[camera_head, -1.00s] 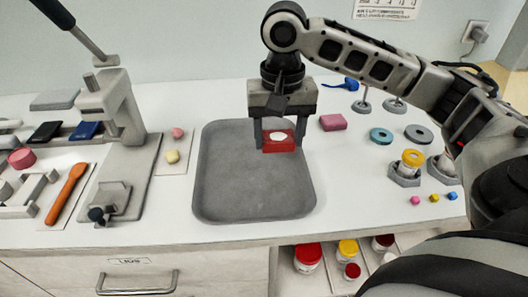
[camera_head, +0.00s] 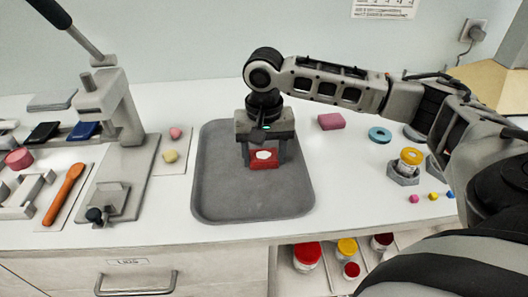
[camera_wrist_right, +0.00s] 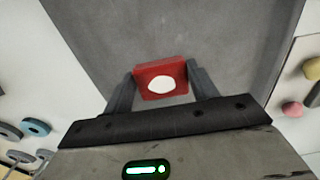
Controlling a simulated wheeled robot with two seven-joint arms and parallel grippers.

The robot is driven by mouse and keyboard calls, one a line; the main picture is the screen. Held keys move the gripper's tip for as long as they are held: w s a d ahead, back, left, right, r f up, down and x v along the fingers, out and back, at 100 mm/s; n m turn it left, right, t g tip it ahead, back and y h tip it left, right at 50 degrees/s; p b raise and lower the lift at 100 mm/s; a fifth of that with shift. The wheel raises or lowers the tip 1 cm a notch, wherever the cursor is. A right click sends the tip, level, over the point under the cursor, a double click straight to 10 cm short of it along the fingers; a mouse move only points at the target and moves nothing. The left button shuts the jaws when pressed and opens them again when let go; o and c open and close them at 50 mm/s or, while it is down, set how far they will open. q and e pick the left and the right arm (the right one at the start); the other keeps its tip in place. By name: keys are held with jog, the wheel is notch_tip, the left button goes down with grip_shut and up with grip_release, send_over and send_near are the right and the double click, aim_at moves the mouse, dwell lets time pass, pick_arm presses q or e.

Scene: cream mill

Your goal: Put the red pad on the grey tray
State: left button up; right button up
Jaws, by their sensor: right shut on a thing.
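The red pad (camera_head: 264,160), with a white oval on its face, is between the fingers of my right gripper (camera_head: 263,158). My right gripper is shut on it. In the right wrist view the red pad (camera_wrist_right: 161,80) sits between the two fingertips (camera_wrist_right: 161,84), with the grey tray (camera_wrist_right: 190,35) behind it. The grey tray (camera_head: 235,190) lies flat on the white counter, and the pad is over its upper middle part. I cannot tell whether the pad touches the tray. My left gripper is not in view.
A grey lever press (camera_head: 120,150) stands left of the tray. A pink block (camera_head: 331,121), a teal ring (camera_head: 380,135) and a yellow-topped jar (camera_head: 410,160) are to the right. Below the counter, an open shelf holds several lidded jars (camera_head: 307,254). The tray's front part is bare.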

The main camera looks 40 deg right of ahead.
aim_at(264, 159)
jog(key=o, duration=0.9)
jog(key=shift+o, duration=0.2)
notch_tip(264, 159, up, 12)
